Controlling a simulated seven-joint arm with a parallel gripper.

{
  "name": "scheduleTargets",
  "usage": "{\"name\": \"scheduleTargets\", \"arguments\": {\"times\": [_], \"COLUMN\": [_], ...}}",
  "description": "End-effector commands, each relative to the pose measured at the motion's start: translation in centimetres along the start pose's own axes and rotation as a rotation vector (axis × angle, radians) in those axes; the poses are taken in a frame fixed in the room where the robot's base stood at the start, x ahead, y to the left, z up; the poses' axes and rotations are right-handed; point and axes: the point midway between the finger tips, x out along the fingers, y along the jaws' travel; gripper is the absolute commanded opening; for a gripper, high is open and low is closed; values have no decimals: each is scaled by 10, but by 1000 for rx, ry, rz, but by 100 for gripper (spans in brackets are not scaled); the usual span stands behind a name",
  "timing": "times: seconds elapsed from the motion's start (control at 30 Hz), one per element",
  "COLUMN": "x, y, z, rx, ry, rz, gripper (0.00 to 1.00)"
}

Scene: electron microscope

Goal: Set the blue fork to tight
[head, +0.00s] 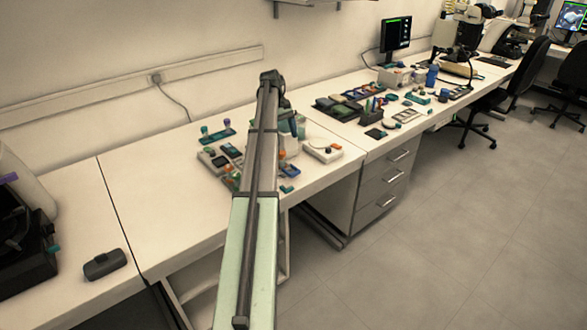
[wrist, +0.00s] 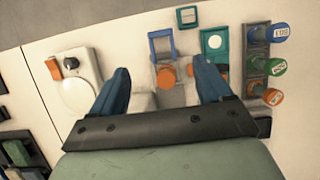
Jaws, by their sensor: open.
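The blue fork (wrist: 163,46) shows in the wrist view as a blue U-shaped frame on a light base, with an orange hexagonal knob (wrist: 166,77) at its near end. My gripper (wrist: 161,68) is open, with its two dark blue fingers spread to either side of the orange knob. Nothing is held between the fingers. I cannot tell the height of the fingertips above the knob. In the head view my arm covers part of the devices on the bench, and I cannot make out the fork there.
A teal-framed device (wrist: 214,43) stands right of the fork, partly behind my right finger. Further right is a dark rack with blue, green and orange labelled knobs (wrist: 272,67). A white device with an orange switch (wrist: 77,80) lies left. The bench's left part (head: 130,200) is mostly clear.

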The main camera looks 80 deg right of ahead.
Motion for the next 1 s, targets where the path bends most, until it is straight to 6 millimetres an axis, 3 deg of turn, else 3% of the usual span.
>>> {"name": "scheduleTargets", "arguments": {"times": [0.17,0.7,1.0], "x": [15,105,133], "y": [-1,-1,-1], "z": [2,2,1], "rx": [1,1,0], "ry": [-3,-4,-3], "rz": [-5,-4,-3], "gripper": [78,78,78]}}
